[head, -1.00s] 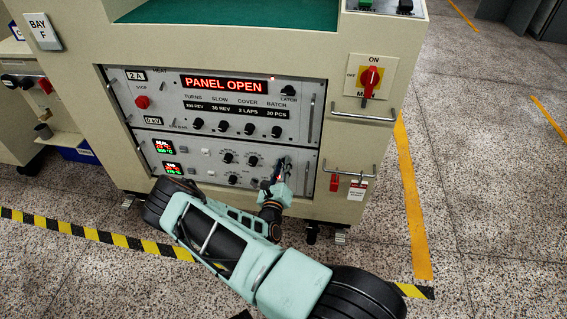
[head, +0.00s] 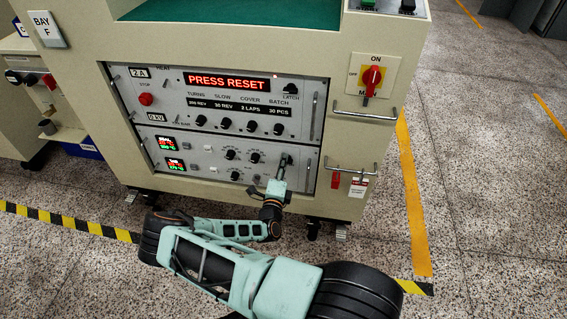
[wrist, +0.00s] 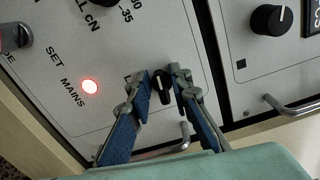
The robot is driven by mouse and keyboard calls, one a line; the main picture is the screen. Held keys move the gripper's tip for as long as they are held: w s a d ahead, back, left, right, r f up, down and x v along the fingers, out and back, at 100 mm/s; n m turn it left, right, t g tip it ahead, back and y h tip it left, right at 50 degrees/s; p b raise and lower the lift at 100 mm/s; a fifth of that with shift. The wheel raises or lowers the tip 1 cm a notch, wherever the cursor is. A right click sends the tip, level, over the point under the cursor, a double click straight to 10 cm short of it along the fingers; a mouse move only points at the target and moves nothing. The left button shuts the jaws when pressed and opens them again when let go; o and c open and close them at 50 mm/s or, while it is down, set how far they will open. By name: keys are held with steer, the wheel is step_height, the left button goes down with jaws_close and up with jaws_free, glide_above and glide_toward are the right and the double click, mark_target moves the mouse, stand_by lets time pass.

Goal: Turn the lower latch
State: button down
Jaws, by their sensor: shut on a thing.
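The lower latch is a small black knob (wrist: 162,86) on the grey lower panel (head: 195,143). In the wrist view it sits between my two fingertips, with its label mostly hidden by a finger. My gripper (wrist: 164,84) is shut on this knob, one blue-padded finger on each side. In the head view my gripper (head: 285,162) is at the right end of the lower panel and covers the latch. The upper latch knob (head: 291,89) is on the upper panel. The display (head: 227,83) reads PRESS RESET.
A lit red lamp (wrist: 90,86) is left of my fingers in the wrist view. A metal handle (wrist: 185,136) stands close by my right finger. Several black knobs and a red stop button (head: 146,99) are on the panels. A red rotary switch (head: 371,77) is at right.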

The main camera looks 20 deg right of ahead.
steer(key=shift+n, duration=0.6)
steer(key=c, duration=2)
jaws_free()
steer(key=shift+c, duration=0.2)
steer(key=v, duration=0.7)
steer(key=shift+s+a, duration=0.15)
steer(key=shift+s, duration=0.1)
